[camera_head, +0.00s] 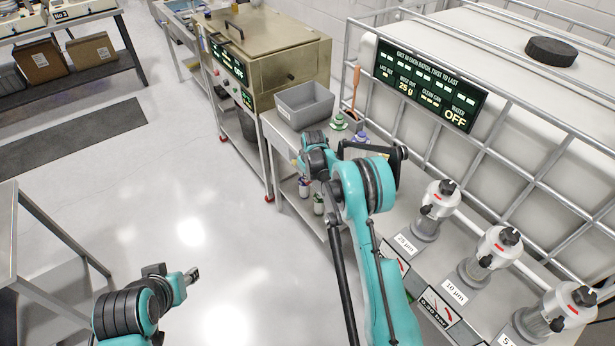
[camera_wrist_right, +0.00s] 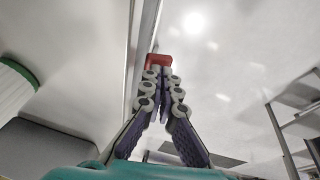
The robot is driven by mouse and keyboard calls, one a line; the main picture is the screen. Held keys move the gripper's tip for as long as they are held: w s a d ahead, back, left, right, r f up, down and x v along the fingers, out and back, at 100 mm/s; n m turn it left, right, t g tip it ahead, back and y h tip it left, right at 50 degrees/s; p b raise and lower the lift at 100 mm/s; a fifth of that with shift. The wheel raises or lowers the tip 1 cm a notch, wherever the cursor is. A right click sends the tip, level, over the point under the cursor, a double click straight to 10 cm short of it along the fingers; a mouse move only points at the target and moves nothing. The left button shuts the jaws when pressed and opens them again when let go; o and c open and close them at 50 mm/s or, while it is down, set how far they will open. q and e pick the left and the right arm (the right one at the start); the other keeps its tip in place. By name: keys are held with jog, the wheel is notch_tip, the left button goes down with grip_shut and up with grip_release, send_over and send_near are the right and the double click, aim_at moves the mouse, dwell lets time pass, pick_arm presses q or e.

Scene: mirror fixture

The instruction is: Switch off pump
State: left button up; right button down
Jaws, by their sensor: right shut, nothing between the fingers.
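I cannot clearly pick out the pump or its switch. In the right wrist view a small red block (camera_wrist_right: 158,61) sits at the edge of a pale surface, just past my fingertips; I cannot tell whether they touch it. My right gripper (camera_wrist_right: 160,78) is shut and empty. In the head view its arm reaches to the front edge of the bench, and the fingers are mostly hidden behind the wrist. My left gripper (camera_head: 192,275) is low at the left over open floor, away from the benches; its jaw state is unclear.
A dark display (camera_head: 430,85) on the caged white tank reads WATER OFF. Filter housings (camera_head: 436,210) stand along the bench at right. A grey bin (camera_head: 303,103), small bottles (camera_head: 339,122) and a steel machine (camera_head: 265,50) are farther back.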

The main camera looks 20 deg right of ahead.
jog(key=s+a+r+p, duration=0.2)
jog(key=r, duration=0.4)
jog(key=s+a+r+p, duration=0.2)
jog(key=s+a+r, duration=0.1)
jog(key=r, duration=0.2)
jog(key=shift+r+p, duration=0.3)
jog(key=shift+r, duration=0.05)
jog(key=s+r+m+t, duration=0.2)
jog(key=s+r, duration=1.5)
jog(key=s+d+m+t, duration=0.1)
jog(key=s+m, duration=0.1)
jog(key=s, duration=1.7)
jog(key=shift+s+f+m+t, duration=0.25)
jog(key=shift+f+m+t, duration=0.05)
